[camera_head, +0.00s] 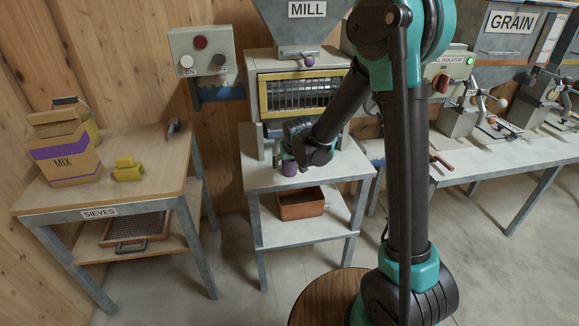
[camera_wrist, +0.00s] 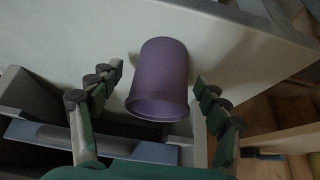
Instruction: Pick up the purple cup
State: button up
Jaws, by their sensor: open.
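The purple cup (camera_head: 289,169) is near the front edge of the mill's grey table (camera_head: 262,184), with my gripper over it hiding its upper part. In the wrist view the cup (camera_wrist: 160,78) lies between the two fingers, its wider rim toward my palm. My gripper (camera_wrist: 157,95) is open, with one finger on each side of the cup.
The mill (camera_head: 300,92) stands right behind the cup. A brown tray (camera_head: 300,204) sits on the shelf below. To the left, the sieves table (camera_head: 112,195) holds a MIX bag (camera_head: 64,153) and a yellow block (camera_head: 128,172). A long bench (camera_head: 480,160) stands at the right.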

jog(key=c, duration=1.1)
